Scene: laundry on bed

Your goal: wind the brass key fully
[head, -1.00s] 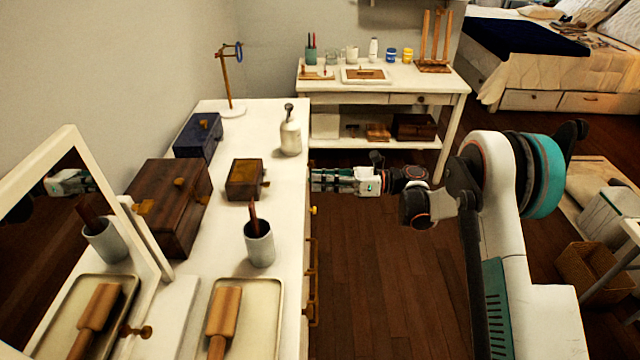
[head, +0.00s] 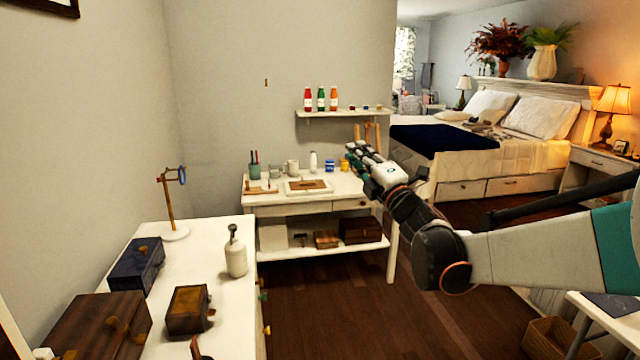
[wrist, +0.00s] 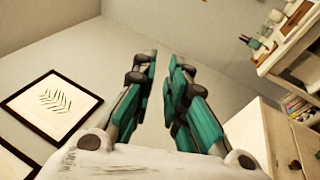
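Three boxes with small brass-coloured pieces stand on the white dresser: a dark blue box (head: 135,266), a larger dark brown box (head: 92,328) and a small brown box (head: 187,308). A brass-coloured piece (head: 211,313) sticks out at the small box's right side. I cannot tell which brass piece is the key. My gripper (head: 354,153) is raised in front of the far table, well away from the boxes. In the wrist view its two teal fingers (wrist: 164,58) stand apart with an empty gap, facing the wall. No box shows there.
The dresser (head: 200,250) also holds a white bottle (head: 235,255) and a wooden stand with a blue ring (head: 170,210). The far white table (head: 300,205) carries jars and a tray. A wall shelf (head: 340,112) holds bottles. Open wooden floor (head: 330,310) lies between.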

